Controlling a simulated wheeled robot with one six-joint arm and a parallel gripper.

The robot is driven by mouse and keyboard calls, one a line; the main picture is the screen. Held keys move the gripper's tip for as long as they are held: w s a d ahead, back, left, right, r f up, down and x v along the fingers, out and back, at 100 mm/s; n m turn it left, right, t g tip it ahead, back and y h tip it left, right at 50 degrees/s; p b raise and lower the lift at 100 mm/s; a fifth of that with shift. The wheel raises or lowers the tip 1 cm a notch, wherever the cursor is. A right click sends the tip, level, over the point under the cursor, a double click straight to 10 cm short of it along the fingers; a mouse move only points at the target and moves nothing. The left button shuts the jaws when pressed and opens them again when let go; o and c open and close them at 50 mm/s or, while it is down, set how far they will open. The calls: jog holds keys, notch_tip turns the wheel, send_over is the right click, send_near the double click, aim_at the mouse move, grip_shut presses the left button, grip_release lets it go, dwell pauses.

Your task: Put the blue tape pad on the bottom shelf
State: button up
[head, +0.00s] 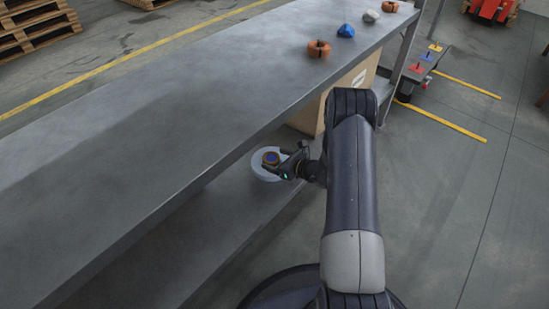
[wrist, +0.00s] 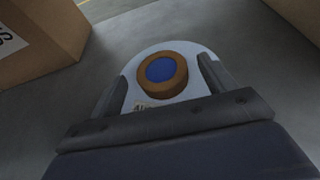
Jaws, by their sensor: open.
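A pale round pad (head: 258,173) carrying a brown-orange ring with a blue centre (head: 271,158) shows below the table top's front edge, over the bottom shelf (head: 235,225). In the wrist view the pale pad (wrist: 186,50) has the ring with the blue centre (wrist: 162,74) on it and a small printed label at its near edge. My gripper (head: 284,162) is open, its fingers on either side of the pad. The fingers also show in the wrist view (wrist: 163,80). I cannot tell whether they touch the pad, or whether it rests fully on the shelf.
The grey table top (head: 170,110) overhangs the bottom shelf. A cardboard box (head: 350,85) stands under it, and also shows in the wrist view (wrist: 45,40). An orange roll (head: 318,50) and a blue lump (head: 346,31) lie on top. A cart (head: 420,72) stands at right.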

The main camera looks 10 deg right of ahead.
jog(key=p+v, duration=0.2)
jog(key=v, duration=0.8)
jog(key=shift+w, duration=0.1)
jog(key=shift+s+d+r, duration=0.1)
jog(key=shift+s+d, duration=0.1)
jog(key=shift+s, duration=0.1)
jog(key=shift+c, duration=0.6)
